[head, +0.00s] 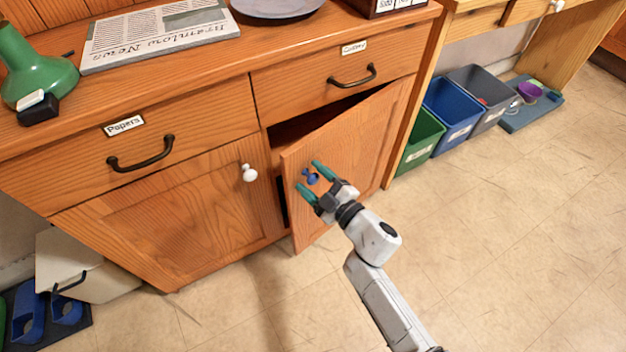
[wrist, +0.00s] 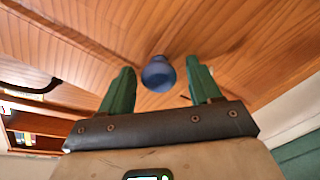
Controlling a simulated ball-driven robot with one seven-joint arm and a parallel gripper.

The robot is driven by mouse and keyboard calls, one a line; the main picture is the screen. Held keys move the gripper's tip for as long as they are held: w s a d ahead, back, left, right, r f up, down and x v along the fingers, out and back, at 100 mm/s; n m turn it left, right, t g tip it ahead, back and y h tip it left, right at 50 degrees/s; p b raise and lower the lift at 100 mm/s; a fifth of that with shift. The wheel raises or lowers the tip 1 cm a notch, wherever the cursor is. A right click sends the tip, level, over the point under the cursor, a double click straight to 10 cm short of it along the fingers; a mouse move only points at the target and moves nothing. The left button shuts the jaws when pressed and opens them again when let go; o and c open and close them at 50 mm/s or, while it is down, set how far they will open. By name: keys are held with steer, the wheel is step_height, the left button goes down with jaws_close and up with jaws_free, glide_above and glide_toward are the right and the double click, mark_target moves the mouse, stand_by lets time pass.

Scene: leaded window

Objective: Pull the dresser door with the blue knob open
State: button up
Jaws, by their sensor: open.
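The dresser door with the blue knob (head: 365,130) stands partly open, its left edge swung out from the dresser front and a dark gap showing above it. The blue knob (head: 311,177) is near that free edge. My gripper (head: 310,178) is open, with its green fingers on either side of the knob. In the wrist view, the blue knob (wrist: 158,74) sits between the two green fingertips (wrist: 157,80), with a gap to each. I cannot tell how far the tips are from the door surface.
The left dresser door with a white knob (head: 249,173) is shut. Two drawers with dark handles (head: 351,77) sit above the doors. Green, blue and grey bins (head: 452,108) stand right of the dresser. The floor in front (head: 480,240) is clear.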

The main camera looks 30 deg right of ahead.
steer(key=shift+w, duration=0.1)
steer(key=shift+c, duration=0.3)
jaws_close()
stand_by(0.4)
